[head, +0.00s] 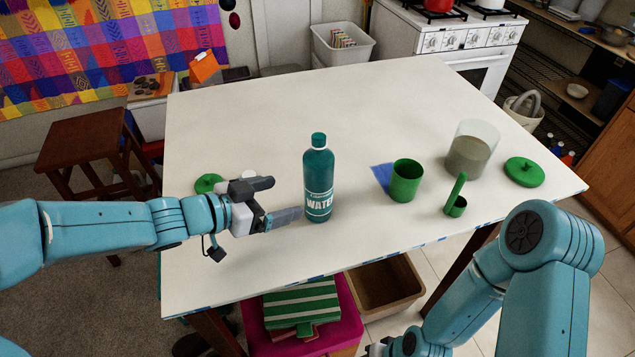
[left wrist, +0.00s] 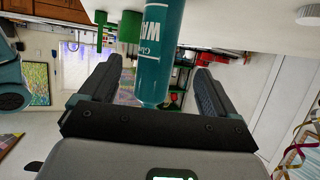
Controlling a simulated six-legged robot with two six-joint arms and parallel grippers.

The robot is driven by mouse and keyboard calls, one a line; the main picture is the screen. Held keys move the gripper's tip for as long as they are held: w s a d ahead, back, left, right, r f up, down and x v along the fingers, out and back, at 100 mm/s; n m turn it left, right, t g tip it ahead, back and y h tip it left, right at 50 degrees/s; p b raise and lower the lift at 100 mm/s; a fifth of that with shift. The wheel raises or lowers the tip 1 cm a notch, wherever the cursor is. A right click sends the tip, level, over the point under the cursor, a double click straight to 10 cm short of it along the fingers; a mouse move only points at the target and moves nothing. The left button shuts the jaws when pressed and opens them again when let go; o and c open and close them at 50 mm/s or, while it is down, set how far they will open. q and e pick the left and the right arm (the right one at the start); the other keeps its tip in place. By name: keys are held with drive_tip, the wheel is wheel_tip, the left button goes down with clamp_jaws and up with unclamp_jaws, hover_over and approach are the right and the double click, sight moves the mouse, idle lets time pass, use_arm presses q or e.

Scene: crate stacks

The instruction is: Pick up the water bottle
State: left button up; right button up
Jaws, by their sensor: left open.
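The teal water bottle (head: 318,180) stands upright on the white table, its white lettering facing me. My left gripper (head: 283,201) is open and just left of the bottle, its fingers pointing toward it, with a small gap in the head view. In the left wrist view, which is upside down, the bottle (left wrist: 158,50) lies between the two open fingers of my left gripper (left wrist: 155,82). Its base is cut off at the top edge there.
Right of the bottle on the table (head: 240,260) stand a green cup (head: 405,181), a green ladle-like item (head: 456,200), a clear container (head: 471,150) and a green lid (head: 524,172). Another green lid (head: 208,183) lies behind my left gripper. The table behind the bottle is clear.

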sight(308, 193)
use_arm(q)
drive_tip(key=x, duration=0.5)
drive_tip(key=shift+s+d, duration=0.25)
drive_tip(key=shift+d, duration=0.1)
drive_tip(key=shift+w+d+f, duration=0.15)
drive_tip(key=shift+w+f, duration=0.1)
drive_tip(key=shift+w, duration=0.1)
drive_tip(key=x, duration=0.5)
drive_tip(key=shift+w+r, duration=0.1)
drive_tip(key=shift+r, duration=0.05)
drive_tip(key=shift+w, duration=0.1)
use_arm(e)
drive_tip(key=shift+s+f, duration=0.15)
drive_tip(key=shift+s, duration=0.1)
use_arm(q)
drive_tip(key=c, duration=1.4)
drive_tip(key=shift+o, duration=0.2)
drive_tip(key=shift+r, duration=0.15)
